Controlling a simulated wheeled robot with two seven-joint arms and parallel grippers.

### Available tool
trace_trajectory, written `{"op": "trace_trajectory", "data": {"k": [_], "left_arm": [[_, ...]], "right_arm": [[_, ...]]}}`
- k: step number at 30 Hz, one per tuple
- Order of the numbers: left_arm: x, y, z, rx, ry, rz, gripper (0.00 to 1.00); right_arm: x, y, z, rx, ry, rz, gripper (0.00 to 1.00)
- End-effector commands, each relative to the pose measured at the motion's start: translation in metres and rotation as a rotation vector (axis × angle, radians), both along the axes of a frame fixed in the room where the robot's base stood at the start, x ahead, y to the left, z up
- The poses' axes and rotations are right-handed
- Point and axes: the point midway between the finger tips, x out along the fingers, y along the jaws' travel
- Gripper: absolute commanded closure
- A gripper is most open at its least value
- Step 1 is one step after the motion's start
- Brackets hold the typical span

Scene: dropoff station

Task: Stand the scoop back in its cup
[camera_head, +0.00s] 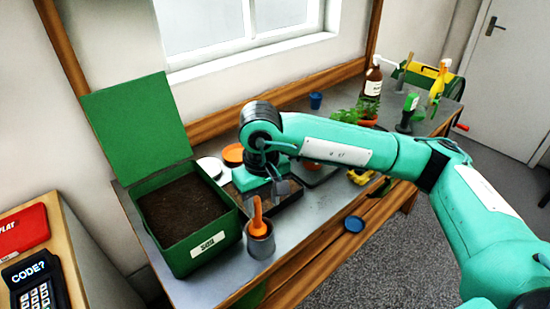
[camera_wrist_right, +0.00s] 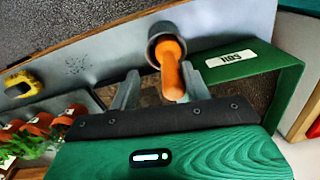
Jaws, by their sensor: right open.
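The orange scoop (camera_head: 257,218) stands in a grey cup (camera_head: 261,245) near the front edge of the bench, with its orange end up and its lower part hidden inside. In the right wrist view the scoop (camera_wrist_right: 170,68) sticks out of the cup (camera_wrist_right: 153,40) towards my right gripper (camera_wrist_right: 160,84). My right gripper (camera_head: 274,186) is open, with nothing seen held between its fingers. In the head view it is just behind the scoop, above a dark tray. The scoop appears close to one finger in the wrist view; contact cannot be told. My left gripper is not in view.
A green soil box (camera_head: 207,243) with its lid (camera_head: 135,123) raised stands left of the cup. The dark tray (camera_head: 287,204) lies behind it. Plants (camera_head: 358,112), a brown bottle (camera_head: 373,84) and a green spray bottle (camera_head: 407,112) stand farther right.

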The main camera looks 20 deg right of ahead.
Motion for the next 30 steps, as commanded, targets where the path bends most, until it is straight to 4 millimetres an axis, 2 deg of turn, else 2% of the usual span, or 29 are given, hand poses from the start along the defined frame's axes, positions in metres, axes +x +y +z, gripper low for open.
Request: {"op": "trace_trajectory", "data": {"k": [1,8,21,25,30], "left_arm": [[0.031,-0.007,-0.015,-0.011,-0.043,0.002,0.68],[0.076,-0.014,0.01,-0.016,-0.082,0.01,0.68],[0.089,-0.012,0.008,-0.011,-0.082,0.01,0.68],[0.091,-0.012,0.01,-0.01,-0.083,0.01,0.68],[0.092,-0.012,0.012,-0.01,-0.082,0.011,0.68]], "right_arm": [[0.0,0.001,-0.019,0.0,0.0,0.0,0.52],[0.0,0.001,-0.019,0.0,0.0,0.001,0.52],[-0.007,-0.02,0.094,0.016,-0.011,-0.001,0.52],[-0.008,-0.024,0.119,0.02,-0.011,-0.002,0.52],[-0.009,-0.027,0.135,0.021,-0.008,-0.001,0.52]]}}
